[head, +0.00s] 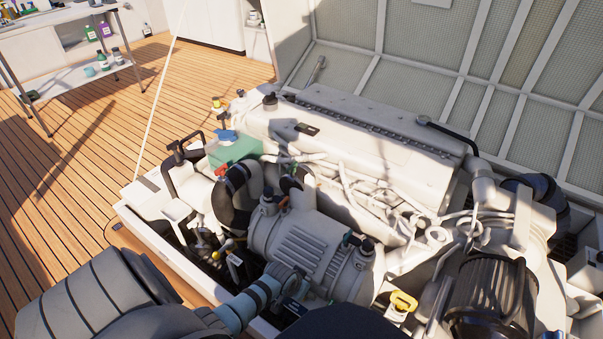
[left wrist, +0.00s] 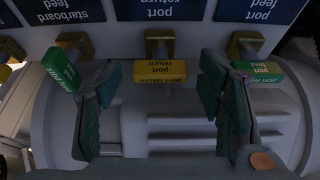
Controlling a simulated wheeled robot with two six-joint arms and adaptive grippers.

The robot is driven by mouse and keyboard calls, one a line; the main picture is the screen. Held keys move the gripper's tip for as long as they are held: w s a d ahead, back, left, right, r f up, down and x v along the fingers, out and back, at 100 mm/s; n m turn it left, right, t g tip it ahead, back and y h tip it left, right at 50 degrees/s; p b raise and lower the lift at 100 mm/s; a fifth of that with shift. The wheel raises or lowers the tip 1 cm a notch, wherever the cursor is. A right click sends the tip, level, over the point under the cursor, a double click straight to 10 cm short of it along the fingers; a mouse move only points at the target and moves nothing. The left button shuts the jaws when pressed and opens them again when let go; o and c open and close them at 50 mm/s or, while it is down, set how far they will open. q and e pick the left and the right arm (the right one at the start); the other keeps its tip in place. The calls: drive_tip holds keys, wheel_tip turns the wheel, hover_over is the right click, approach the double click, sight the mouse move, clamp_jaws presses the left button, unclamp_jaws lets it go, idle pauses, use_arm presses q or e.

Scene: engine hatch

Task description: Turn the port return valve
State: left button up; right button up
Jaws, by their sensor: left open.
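The port return valve has a yellow handle (left wrist: 160,71) lettered "port return", upside down in the left wrist view. It hangs from a brass-coloured stem under a dark blue "port return" label (left wrist: 160,8). My left gripper (left wrist: 160,88) is open, with one green-padded finger on each side of the yellow handle. A gap shows between the handle and each finger. In the head view my left arm reaches in from the lower left to the engine's near side; its fingers cannot be made out there. My right gripper is not seen.
A green "starboard feed" handle (left wrist: 61,69) is close by the left finger, and a green "port feed" handle (left wrist: 258,72) is close by the right finger. A grey ribbed housing (left wrist: 180,130) lies behind. The white engine (head: 350,140) fills the hatch; wooden deck (head: 80,165) is at left.

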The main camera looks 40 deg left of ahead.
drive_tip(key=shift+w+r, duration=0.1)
use_arm(q)
drive_tip(key=c, duration=1.1)
drive_tip(key=n+p, duration=0.1)
drive_tip(key=n+y+p, duration=0.1)
drive_tip(key=n, duration=0.1)
drive_tip(key=shift+w+d+r+p, duration=0.1)
drive_tip(key=shift+d+r+p, duration=0.05)
drive_tip(key=shift+p, duration=0.15)
drive_tip(key=shift+c, duration=0.2)
drive_tip(key=shift+f+n+g+y, duration=0.2)
drive_tip(key=shift+n+g+y, duration=0.15)
drive_tip(key=shift+n, duration=0.45)
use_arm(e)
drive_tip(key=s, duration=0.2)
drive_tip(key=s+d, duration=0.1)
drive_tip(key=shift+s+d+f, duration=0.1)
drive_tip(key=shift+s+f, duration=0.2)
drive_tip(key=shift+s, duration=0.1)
use_arm(q)
drive_tip(key=o, duration=1.1)
drive_tip(key=shift+o, duration=0.2)
drive_tip(key=shift+r, duration=0.15)
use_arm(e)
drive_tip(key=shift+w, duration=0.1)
use_arm(q)
drive_tip(key=v, duration=1.1)
drive_tip(key=shift+s+r, duration=0.3)
